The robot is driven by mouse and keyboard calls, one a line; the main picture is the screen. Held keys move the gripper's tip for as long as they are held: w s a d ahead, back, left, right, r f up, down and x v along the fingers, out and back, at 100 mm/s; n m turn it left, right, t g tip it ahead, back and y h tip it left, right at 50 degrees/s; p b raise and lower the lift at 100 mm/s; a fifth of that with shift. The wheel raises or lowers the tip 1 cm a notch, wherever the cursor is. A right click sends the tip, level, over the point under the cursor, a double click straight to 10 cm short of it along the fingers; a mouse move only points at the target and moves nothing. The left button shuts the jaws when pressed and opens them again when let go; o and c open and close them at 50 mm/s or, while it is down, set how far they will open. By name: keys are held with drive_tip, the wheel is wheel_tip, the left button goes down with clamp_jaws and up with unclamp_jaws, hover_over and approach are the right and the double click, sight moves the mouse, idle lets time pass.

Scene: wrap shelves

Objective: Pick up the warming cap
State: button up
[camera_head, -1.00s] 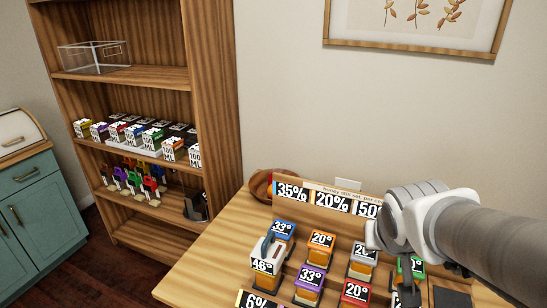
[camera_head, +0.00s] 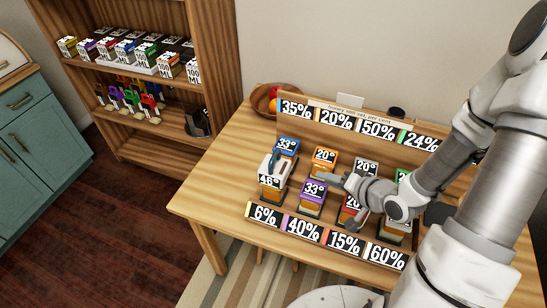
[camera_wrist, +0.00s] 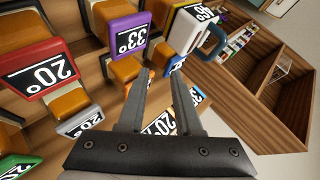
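The warming cap (camera_head: 273,167) is white with a dark, blue-grey loop handle and a 46° label. It sits at the left of the jar group on the table. In the wrist view the cap (camera_wrist: 185,30) is at upper centre-right, beyond the fingertips, with its handle on the right. My gripper (camera_head: 324,177) is to the right of the cap, above the jars, pointing left. In the wrist view my gripper (camera_wrist: 160,75) is open, with nothing between its two fingers. The fingers are apart from the cap.
Honey jars with coloured labelled lids stand close around, including a purple 33° jar (camera_head: 313,190), an orange 20° jar (camera_head: 324,157) and a blue 33° jar (camera_head: 286,146). A percentage sign board (camera_head: 335,120) stands behind them. A wooden shelf (camera_head: 215,60) is at the left.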

drive_tip(key=s+a+r+m+t+y+p, duration=0.1)
drive_tip(key=s+a+r+m+t+y, duration=0.1)
drive_tip(key=a+m+y, duration=0.2)
drive_tip(key=b, duration=1.4)
approach(268, 157)
drive_tip(key=shift+w+a+r+t, duration=0.2)
drive_tip(key=shift+a+r, duration=0.25)
drive_tip(key=shift+w+a+r+t, duration=0.2)
drive_tip(key=shift+a+r, duration=0.25)
drive_tip(key=shift+r+b+x, duration=0.25)
drive_tip(key=shift+b+x, duration=0.45)
drive_tip(key=shift+x, duration=0.6)
drive_tip(key=b+x, duration=0.4)
drive_tip(key=x, duration=0.1)
drive_tip(key=shift+w+d+f, duration=0.1)
drive_tip(key=shift+d+f, duration=0.05)
drive_tip(key=shift+d, duration=0.05)
drive_tip(key=shift+w+a, duration=0.1)
drive_tip(key=shift+w, duration=0.05)
